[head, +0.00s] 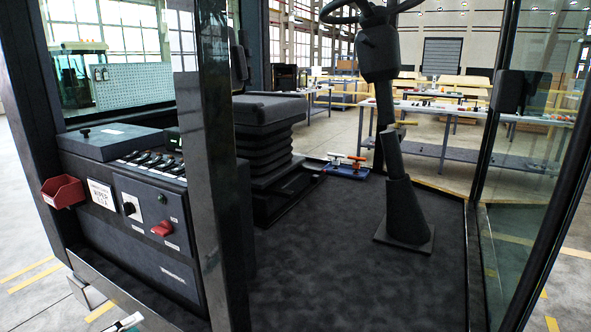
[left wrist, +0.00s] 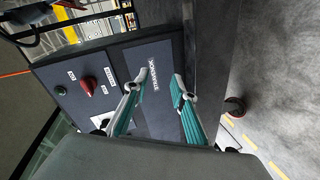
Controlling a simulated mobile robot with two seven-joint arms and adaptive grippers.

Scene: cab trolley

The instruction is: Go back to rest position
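My left gripper (head: 127,322) shows only as a small white and teal tip at the bottom edge of the head view, low in front of the cab's side console. In the left wrist view my left gripper (left wrist: 164,76) has its two teal fingers apart with nothing between them. Behind them is the dark console panel (left wrist: 150,62) with a red rotary switch (left wrist: 88,86) and a green button (left wrist: 60,90). Whether the fingers touch the panel is hard to tell; they appear clear of it. My right gripper is in neither view.
The console (head: 150,235) carries a red switch (head: 162,228), a black knob (head: 129,208) and a red bin (head: 62,191). A dark cab post (head: 208,150) stands close by. The seat (head: 268,108), steering column (head: 392,150) and open cab floor (head: 350,260) lie beyond.

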